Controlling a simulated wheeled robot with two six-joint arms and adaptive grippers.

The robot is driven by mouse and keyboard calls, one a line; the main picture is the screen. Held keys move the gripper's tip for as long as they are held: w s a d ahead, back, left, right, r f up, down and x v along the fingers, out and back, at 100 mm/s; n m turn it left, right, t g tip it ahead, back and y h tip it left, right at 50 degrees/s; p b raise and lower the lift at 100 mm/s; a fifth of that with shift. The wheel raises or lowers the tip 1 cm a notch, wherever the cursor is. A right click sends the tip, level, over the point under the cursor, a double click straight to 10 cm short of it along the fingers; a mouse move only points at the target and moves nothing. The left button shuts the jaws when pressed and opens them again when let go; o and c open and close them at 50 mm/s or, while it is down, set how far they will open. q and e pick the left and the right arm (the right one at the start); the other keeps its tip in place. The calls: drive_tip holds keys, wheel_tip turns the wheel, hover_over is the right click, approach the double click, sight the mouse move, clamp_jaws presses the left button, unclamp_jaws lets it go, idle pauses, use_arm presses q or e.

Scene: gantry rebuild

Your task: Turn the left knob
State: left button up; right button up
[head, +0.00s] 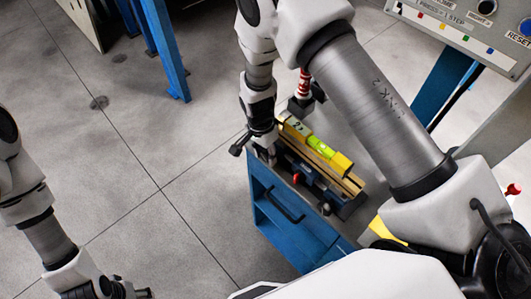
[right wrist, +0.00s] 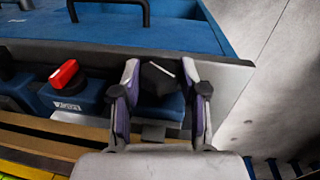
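A black knob (right wrist: 162,78) stands at one end of a blue device on the bench, between the two fingers of my right gripper (right wrist: 161,82). The fingertips are close to its sides; whether both touch is unclear. In the head view my right gripper (head: 256,147) points down at the left end of the bench top and hides this knob. A red knob (right wrist: 64,74) sits apart from it on the same device and also shows in the head view (head: 296,178). Another dark knob (head: 325,208) is at the right end. My left gripper (head: 118,291) is low at the left, far from the bench, partly cut off.
A yellow spirit level (head: 322,147) lies behind the device. The blue bench (head: 270,205) has a drawer with a black handle (head: 287,205). A red-and-white post (head: 303,85) stands behind. A grey control panel (head: 470,35) is at upper right.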

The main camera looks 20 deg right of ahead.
drive_tip(key=shift+s+p, duration=0.15)
drive_tip(key=shift+p, duration=0.3)
drive_tip(key=shift+s+t+p, duration=0.1)
drive_tip(key=shift+t+p, duration=0.2)
drive_tip(key=shift+p, duration=0.15)
drive_tip(key=b, duration=0.1)
drive_tip(key=f+b, duration=0.1)
drive_tip(key=b, duration=0.1)
drive_tip(key=shift+w+f+t+y, duration=0.25)
drive_tip(key=shift+w+t+y, duration=0.05)
drive_tip(key=shift+t, duration=0.1)
drive_tip(key=t+b, duration=0.1)
drive_tip(key=b, duration=0.7)
drive_tip(key=t+b, duration=0.1)
drive_tip(key=b, duration=0.8)
drive_tip(key=shift+s+d+r+t+y, duration=0.1)
drive_tip(key=shift+r+t+y, duration=0.2)
drive_tip(key=shift+r+y, duration=0.1)
drive_tip(key=shift+r+b, duration=0.2)
drive_tip(key=shift+b, duration=0.1)
drive_tip(key=shift+r, duration=0.15)
drive_tip(key=o, duration=1.1)
